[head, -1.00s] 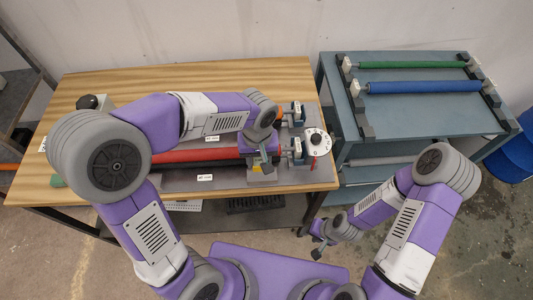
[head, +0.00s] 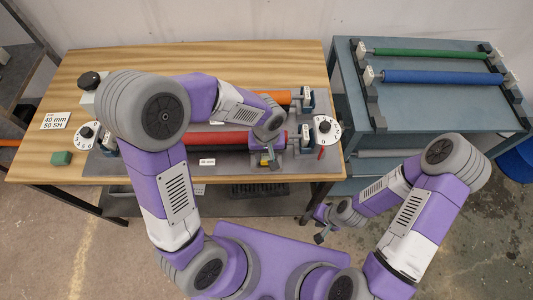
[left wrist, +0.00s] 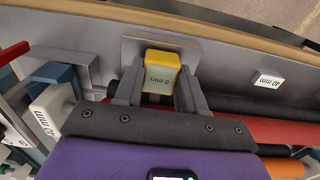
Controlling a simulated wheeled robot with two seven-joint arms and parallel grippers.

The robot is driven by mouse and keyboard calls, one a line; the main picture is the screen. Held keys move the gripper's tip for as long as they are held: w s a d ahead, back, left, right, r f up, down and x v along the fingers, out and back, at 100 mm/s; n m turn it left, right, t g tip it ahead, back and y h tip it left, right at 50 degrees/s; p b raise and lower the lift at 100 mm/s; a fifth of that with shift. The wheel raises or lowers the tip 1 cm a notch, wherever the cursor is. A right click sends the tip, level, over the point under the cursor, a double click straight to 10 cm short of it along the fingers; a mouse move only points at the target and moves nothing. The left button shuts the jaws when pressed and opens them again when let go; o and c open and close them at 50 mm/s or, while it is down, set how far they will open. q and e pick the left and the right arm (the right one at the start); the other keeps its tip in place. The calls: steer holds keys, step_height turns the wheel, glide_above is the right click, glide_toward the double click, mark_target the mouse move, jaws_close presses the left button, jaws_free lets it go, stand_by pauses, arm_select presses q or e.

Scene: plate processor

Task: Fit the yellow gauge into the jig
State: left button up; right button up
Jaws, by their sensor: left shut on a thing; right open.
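The yellow gauge (left wrist: 160,57) is between the fingers of my left gripper (left wrist: 155,88), which is shut on it. Its pale face carries upside-down print. A grey square plate (left wrist: 128,48) shows right behind the gauge; I take it for part of the jig, and cannot tell whether the gauge touches it. In the head view my left gripper (head: 267,157) is over the near right end of the roller machine, by the end of the red roller (head: 195,138); the arm hides much there. My right gripper (head: 321,230) is open and empty, low in front of the table.
A white dial (head: 325,127) stands right of the rollers, another (head: 87,133) at the left. An orange roller (head: 275,97) lies behind the red one. A blue-grey cart (head: 425,105) at the right holds green and blue rollers. A green block (head: 61,158) lies at the left.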

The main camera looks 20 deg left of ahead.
mark_target(267, 156)
arm_select(q)
steer(key=shift+f+b, duration=0.2)
steer(key=shift+b, duration=0.1)
steer(key=o, duration=0.6)
steer(key=shift+f, duration=0.1)
steer(key=o, duration=0.5)
steer(key=shift+c, duration=0.2)
steer(key=shift+r, duration=0.2)
steer(key=shift+r+p, duration=0.3)
steer(key=shift+p, duration=0.15)
step_height(267, 156, up, 12)
steer(key=p, duration=0.2)
